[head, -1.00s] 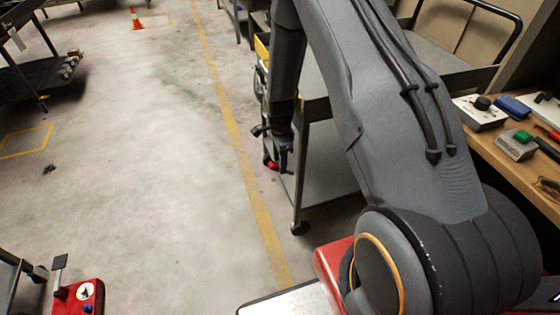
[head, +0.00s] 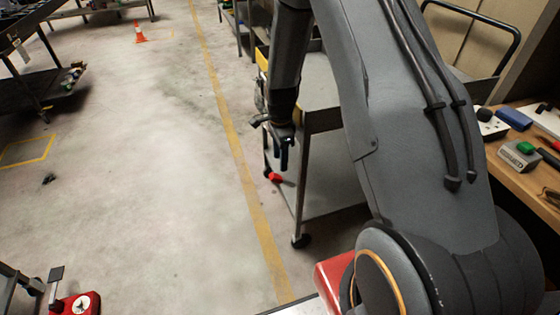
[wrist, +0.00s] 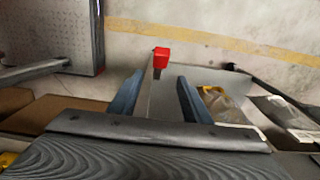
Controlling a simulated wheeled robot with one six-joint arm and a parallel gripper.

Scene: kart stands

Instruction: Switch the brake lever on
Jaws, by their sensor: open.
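A lever with a red block-shaped end (head: 275,177) sits low at the near side of a grey cart (head: 325,118). In the wrist view its red end (wrist: 161,57) and short dark stem show ahead of my fingertips, roughly centred between them. My gripper (head: 281,152) is just above the red end in the head view. In the wrist view my gripper (wrist: 158,95) has its two blue-grey fingers apart, with nothing held between them. The red end looks clear of both fingers. The lever's base is hard to make out.
A red box (head: 78,304) with an upright dark-topped lever is at the bottom left. A wooden bench (head: 530,178) with small devices stands at the right. Open concrete floor with a yellow line (head: 230,140) lies left of the cart. An orange cone (head: 139,33) stands far off.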

